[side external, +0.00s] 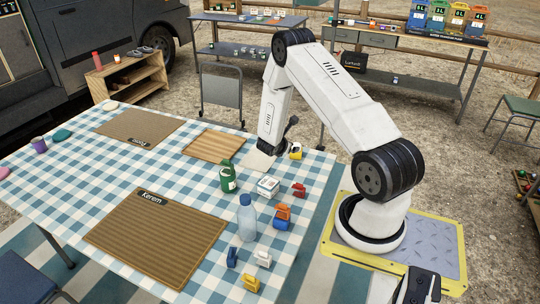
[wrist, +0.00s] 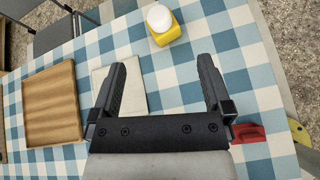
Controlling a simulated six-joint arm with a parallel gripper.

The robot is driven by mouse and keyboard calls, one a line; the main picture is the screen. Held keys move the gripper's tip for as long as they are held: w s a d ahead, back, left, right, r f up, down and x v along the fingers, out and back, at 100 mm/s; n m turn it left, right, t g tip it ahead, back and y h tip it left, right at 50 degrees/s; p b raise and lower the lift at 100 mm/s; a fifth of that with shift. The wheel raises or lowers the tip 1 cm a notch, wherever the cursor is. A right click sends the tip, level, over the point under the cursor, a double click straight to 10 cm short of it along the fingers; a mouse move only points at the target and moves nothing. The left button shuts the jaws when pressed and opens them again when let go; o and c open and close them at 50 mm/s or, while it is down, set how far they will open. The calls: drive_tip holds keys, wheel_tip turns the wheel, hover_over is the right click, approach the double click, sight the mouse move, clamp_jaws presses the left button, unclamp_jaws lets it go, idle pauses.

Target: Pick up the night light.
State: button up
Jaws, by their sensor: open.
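A small yellow block with a white dome, which looks like the night light (wrist: 166,33), stands on the checked tablecloth at the top of the wrist view. In the side view the night light (side external: 296,153) is near the table's far right edge, just below my wrist. My gripper (wrist: 163,66) is open and empty, its two fingers apart above the cloth. The night light lies beyond the fingertips, not between them. In the side view my gripper (side external: 291,125) is small and partly hidden by the arm, so its height is hard to judge.
A pale flat sheet (wrist: 122,92) and a wooden board (wrist: 52,105) lie to the left; a red item (wrist: 247,133) is at right.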

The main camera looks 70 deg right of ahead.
drive_tip(key=d+f+n+t, duration=0.1)
drive_tip(key=d+f, duration=0.1)
drive_tip(key=s+d+f+n+t+h, duration=0.1)
drive_tip(key=d+f+n, duration=0.1)
drive_tip(key=f, duration=0.1)
drive_tip(key=d+f+n+t, duration=0.1)
drive_tip(key=d+f+n, duration=0.1)
drive_tip(key=f, duration=0.1)
drive_tip(key=shift+s+h, duration=0.15)
drive_tip(key=shift+h, duration=0.15)
drive_tip(key=shift+n, duration=0.3)
drive_tip(key=shift+d+f, duration=0.1)
drive_tip(key=shift+x, duration=1.1)
drive_tip(key=shift+x, duration=2.65)
drive_tip(key=c, duration=1.2)
drive_tip(key=shift+c, duration=0.2)
